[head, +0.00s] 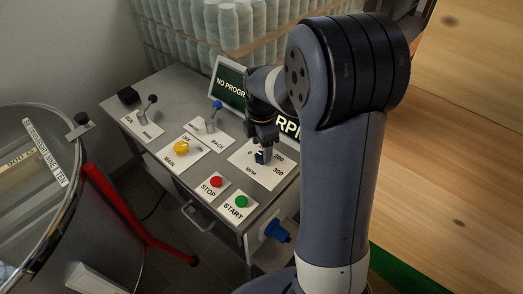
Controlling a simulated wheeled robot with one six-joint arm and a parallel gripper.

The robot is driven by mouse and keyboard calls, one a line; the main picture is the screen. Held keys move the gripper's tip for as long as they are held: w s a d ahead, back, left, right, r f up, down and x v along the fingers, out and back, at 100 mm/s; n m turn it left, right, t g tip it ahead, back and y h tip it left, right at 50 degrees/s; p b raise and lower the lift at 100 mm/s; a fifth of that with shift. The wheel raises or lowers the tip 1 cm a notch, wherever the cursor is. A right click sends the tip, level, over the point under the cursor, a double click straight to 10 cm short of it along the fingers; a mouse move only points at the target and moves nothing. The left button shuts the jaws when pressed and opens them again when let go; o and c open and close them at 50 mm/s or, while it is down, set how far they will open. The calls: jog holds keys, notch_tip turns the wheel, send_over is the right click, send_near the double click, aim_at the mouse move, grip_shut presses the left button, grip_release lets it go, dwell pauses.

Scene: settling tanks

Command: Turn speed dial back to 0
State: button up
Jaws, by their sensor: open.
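The speed dial is a blue knob (261,157) on a white plate (263,175) marked 0, 200, 300 and RPM, at the right of the grey control desk. My gripper (262,151) is directly above the dial, pointing down, with its open fingers at or around the knob. I cannot tell whether they touch it. The gripper and wrist hide part of the dial and some of its scale, so the pointer's setting is not clear.
Near the dial are a green START button (241,201), a red STOP button (216,182) and a yellow MAIN switch (182,147). Two levers stand behind, one with a blue knob (217,105). A screen (230,86) rises behind my gripper. A round glass-topped tank (40,160) is at left.

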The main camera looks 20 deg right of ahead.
aim_at(262, 156)
notch_tip(262, 156, up, 8)
dwell(0.5)
notch_tip(262, 156, down, 11)
jog(key=shift+f, duration=0.1)
dwell(0.4)
jog(key=shift+r, duration=0.25)
